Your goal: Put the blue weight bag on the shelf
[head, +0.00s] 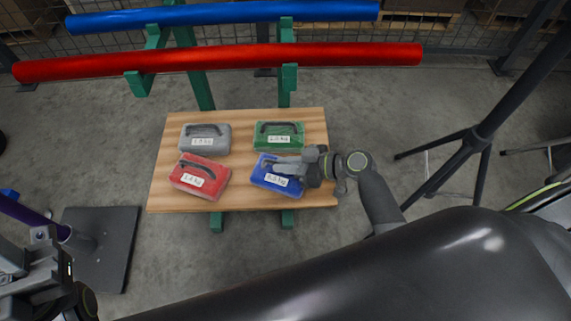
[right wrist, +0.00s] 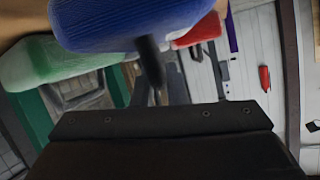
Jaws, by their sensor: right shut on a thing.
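The blue weight bag (head: 277,174), with a white label, is at the front right of a wooden shelf board (head: 240,202). My right gripper (head: 289,166) reaches in from the right and is shut on the bag's handle. In the right wrist view the blue bag (right wrist: 130,22) fills the top, with its dark handle strap at the fingers. I cannot tell whether the bag touches the board. Part of my left arm's end (head: 40,265) shows at the lower left; its fingers are not clear.
A grey bag (head: 205,143), a green bag (head: 279,142) and a red bag (head: 200,182) lie on the same board. A red bar (head: 220,60) and a blue bar (head: 225,13) lie across the green rack behind. A black tripod stand (head: 470,140) is at right.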

